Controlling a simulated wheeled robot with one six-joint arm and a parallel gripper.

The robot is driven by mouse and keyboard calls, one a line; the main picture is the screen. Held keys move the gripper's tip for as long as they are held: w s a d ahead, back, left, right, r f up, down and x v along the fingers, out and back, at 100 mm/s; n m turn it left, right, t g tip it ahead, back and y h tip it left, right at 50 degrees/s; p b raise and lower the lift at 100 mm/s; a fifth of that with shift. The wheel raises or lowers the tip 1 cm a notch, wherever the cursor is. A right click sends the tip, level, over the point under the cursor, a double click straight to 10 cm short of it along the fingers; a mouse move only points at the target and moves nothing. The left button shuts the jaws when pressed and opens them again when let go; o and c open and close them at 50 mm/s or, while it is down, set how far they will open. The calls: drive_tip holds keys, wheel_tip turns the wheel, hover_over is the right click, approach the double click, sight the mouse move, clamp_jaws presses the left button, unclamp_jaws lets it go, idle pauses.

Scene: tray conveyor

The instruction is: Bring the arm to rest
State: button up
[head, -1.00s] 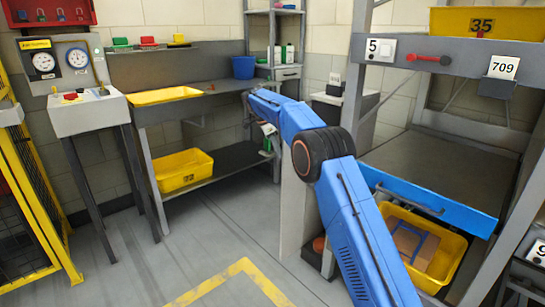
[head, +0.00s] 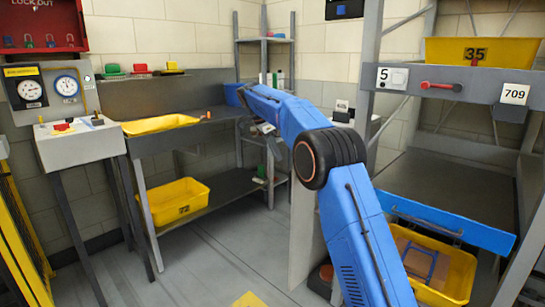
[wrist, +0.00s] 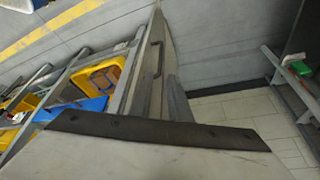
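My blue arm (head: 362,235) rises from the bottom of the head view to a dark round elbow joint (head: 328,158). From there my forearm (head: 285,113) reaches up and left, in front of the back shelving. My gripper (head: 264,128) is at the far end, small and partly hidden below the forearm. I cannot make out its fingers or anything held.
A workbench with a yellow tray (head: 160,124) and a lower yellow bin (head: 180,201) stands left. A gauge stand (head: 80,145) is at far left. At right, a rack (head: 460,82) holds yellow bin 35 (head: 485,51), with another yellow bin (head: 450,275) low down.

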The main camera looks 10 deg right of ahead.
drive_tip(key=s+d+r+n+t+y, duration=0.1)
drive_tip(key=s+d+r+n, duration=0.2)
drive_tip(key=s, duration=0.7)
drive_tip(key=s+d+r+n+y, duration=0.1)
drive_tip(key=s+d+r+n, duration=0.3)
drive_tip(key=s, duration=0.7)
drive_tip(key=s+d+n+t+y, duration=0.15)
drive_tip(key=s+d, duration=0.25)
drive_tip(key=s, duration=0.6)
drive_tip(key=s+d+f+n, duration=0.1)
drive_tip(key=s+f+n, duration=0.1)
drive_tip(key=s+f, duration=0.4)
drive_tip(key=s+f+n+t, duration=0.1)
drive_tip(key=s+f+n, duration=0.2)
drive_tip(key=s, duration=1.2)
drive_tip(key=s+d+f+n, duration=0.1)
drive_tip(key=s+f+n, duration=0.1)
drive_tip(key=s+f, duration=0.7)
drive_tip(key=shift+s+d+y, duration=0.35)
drive_tip(key=shift+s+y, duration=0.1)
drive_tip(key=shift+s, duration=0.4)
